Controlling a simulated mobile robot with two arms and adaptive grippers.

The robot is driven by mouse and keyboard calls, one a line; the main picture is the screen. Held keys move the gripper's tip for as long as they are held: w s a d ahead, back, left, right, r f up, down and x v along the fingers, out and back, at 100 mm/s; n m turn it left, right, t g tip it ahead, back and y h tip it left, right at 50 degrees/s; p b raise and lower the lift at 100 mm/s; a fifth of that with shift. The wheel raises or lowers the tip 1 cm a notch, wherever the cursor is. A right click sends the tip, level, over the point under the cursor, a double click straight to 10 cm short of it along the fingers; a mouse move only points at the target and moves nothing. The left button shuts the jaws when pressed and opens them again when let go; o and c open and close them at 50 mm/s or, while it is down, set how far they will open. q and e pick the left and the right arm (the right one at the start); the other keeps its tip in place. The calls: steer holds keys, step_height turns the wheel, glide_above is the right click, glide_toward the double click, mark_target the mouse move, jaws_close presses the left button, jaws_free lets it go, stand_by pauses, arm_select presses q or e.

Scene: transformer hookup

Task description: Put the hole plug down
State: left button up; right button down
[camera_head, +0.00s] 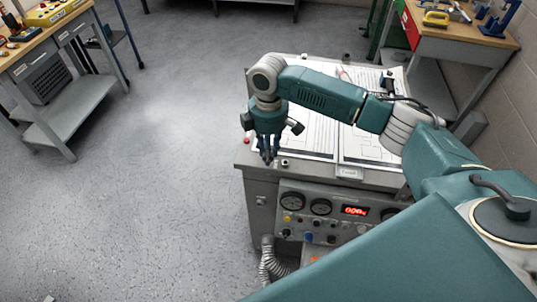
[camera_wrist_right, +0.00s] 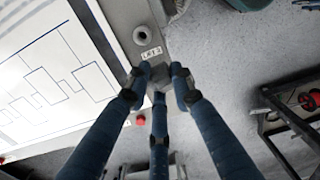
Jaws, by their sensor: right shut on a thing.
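My right gripper (camera_head: 268,158) is over the left front corner of the grey test bench top (camera_head: 243,157), with its fingers pointing down. In the right wrist view the three fingers of my right gripper (camera_wrist_right: 160,82) close together on a small grey piece, likely the hole plug (camera_wrist_right: 159,73). The fingertips cover most of it, and I cannot tell whether it touches the bench. A round grey fitting (camera_wrist_right: 142,35) with a dark centre sits on the bench beside a small white label (camera_wrist_right: 151,53). My left gripper is out of view.
Diagram sheets (camera_head: 310,130) cover much of the bench top. A red knob (camera_head: 246,141) stands near its left edge. The front panel has gauges and a lit red display (camera_head: 355,211). Workbenches stand at upper left (camera_head: 45,40) and upper right (camera_head: 470,45). The floor at left is clear.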

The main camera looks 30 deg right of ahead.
steer(key=shift+f, duration=1.15)
steer(key=c, duration=1.5)
jaws_free()
steer(key=shift+f, duration=0.1)
step_height(320, 180, up, 12)
steer(key=shift+w+r+b, duration=0.15)
steer(key=shift+b, duration=1.1)
